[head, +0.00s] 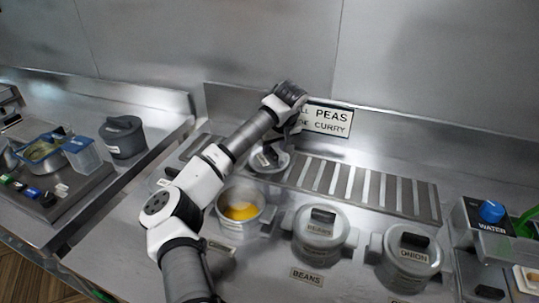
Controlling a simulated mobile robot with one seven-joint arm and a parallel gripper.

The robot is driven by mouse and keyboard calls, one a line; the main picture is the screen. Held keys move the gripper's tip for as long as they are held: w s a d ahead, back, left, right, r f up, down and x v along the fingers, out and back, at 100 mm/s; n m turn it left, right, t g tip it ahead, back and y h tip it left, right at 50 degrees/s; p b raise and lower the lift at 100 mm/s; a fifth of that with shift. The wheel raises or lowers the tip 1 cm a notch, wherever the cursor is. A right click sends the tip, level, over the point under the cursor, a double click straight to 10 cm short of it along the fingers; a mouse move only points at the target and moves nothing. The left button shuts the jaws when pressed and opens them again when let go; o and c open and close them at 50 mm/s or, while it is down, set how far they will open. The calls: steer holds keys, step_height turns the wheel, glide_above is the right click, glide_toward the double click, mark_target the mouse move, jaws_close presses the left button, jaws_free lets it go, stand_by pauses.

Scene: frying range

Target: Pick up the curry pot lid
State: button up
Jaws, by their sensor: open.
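A round grey lid (268,162) with a dark handle lies at the left end of the slatted metal plate, behind the open pot. Its label is too small to read, so I cannot tell for certain that it is the curry pot lid. An open grey pot (224,200) with yellow-orange contents stands in front of it, without a lid. My gripper (284,142) is open and points down just above and beside the lid's right side. My wrist partly hides the fingers, and I cannot tell whether they touch the lid.
Lidded pots marked beans (320,245) and onion (408,265) stand to the right. A wall sign (328,118) reads peas and curry, partly hidden by my arm. The slatted plate (360,188) is clear to the right. A water dispenser (488,225) stands far right.

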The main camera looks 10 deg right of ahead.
steer(key=shift+x, duration=0.85)
jaws_close()
steer(key=shift+r, duration=0.1)
